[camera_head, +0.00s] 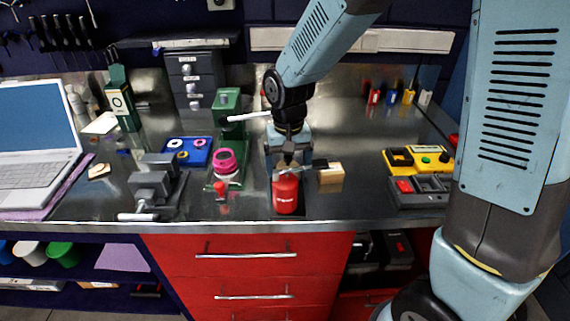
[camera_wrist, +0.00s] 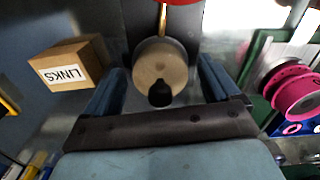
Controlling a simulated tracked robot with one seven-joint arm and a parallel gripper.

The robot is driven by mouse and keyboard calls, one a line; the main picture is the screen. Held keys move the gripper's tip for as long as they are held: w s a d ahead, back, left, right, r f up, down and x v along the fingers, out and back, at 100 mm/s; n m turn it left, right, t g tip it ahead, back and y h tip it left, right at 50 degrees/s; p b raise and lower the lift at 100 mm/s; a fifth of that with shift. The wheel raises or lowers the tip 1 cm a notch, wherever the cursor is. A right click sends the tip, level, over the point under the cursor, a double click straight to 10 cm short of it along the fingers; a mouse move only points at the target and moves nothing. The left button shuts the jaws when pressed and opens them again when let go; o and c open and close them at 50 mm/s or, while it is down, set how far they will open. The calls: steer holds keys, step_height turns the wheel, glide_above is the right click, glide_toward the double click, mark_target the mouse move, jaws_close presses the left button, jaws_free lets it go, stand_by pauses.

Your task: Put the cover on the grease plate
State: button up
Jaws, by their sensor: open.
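A round tan lid with a black knob (camera_wrist: 160,65), seemingly the cover, lies between my open fingers in the wrist view. One finger is on each side of it, with a gap showing, so nothing is gripped. My gripper (camera_wrist: 160,88) also shows in the head view (camera_head: 288,152), pointing down just behind a red canister (camera_head: 286,195). A dark flat surface (camera_wrist: 132,22) lies beyond the lid in the wrist view. I cannot tell whether it is the grease plate or whether the lid rests on it. In the head view the gripper and canister mostly hide this spot.
A cardboard box marked LINKS (camera_wrist: 63,77) stands beside the gripper, at right in the head view (camera_head: 330,177). A pink spool (camera_head: 226,162), a green stand (camera_head: 229,105), a blue tray (camera_head: 187,152) and a grey vise (camera_head: 155,185) are to the left. A yellow-black tray (camera_head: 418,160) is farther right.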

mark_target(288, 156)
steer(key=shift+r, duration=0.1)
step_height(288, 156, up, 12)
stand_by(0.5)
steer(key=shift+d, duration=0.1)
steer(key=s+d+r+m+t, duration=0.1)
steer(key=s+d+r, duration=0.3)
steer(key=d, duration=0.8)
steer(key=s+d+r+m+t, duration=0.1)
steer(key=s+d+r+t, duration=0.3)
steer(key=s+d, duration=0.5)
steer(key=d, duration=0.3)
steer(key=shift+s+d+r+m+t, duration=0.2)
steer(key=shift+r+m+t, duration=0.1)
steer(key=shift+r, duration=0.1)
